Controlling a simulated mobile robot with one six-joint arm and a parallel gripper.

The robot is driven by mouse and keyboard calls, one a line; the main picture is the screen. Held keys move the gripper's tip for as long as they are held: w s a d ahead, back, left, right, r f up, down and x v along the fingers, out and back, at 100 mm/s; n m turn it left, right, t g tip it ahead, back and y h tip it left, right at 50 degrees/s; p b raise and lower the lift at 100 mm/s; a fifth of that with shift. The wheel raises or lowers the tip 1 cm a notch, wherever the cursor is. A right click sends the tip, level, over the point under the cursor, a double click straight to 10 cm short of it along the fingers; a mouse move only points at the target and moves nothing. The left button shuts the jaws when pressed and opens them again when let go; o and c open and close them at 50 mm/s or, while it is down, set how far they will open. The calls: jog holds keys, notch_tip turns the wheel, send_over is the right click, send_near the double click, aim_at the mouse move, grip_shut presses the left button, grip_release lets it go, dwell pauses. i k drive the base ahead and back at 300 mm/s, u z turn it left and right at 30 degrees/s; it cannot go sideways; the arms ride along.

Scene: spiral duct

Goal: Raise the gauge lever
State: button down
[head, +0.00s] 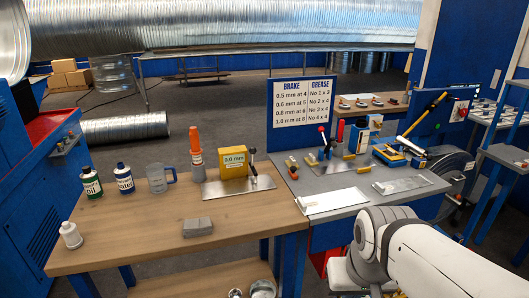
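A yellow box (233,161) with a label that seems to read 0.6 mm stands on a grey metal plate (215,190) on the wooden bench. A thin lever with a black top (252,158) stands nearly upright at the box's right side; I cannot tell for certain that it is the gauge lever. Another lever with a red knob (322,131) stands upright among fittings on the grey bench to the right. My white arm enters at the lower right; my gripper is out of view.
The wooden bench (130,235) also holds bottles, a clear jug (159,178), an orange-topped tube (196,150) and a grey block (197,227). A brake and grease chart (303,102) stands behind. The front of the wooden bench is mostly clear.

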aim_at(252, 150)
jog(key=i, duration=0.9)
jog(key=u, duration=0.05)
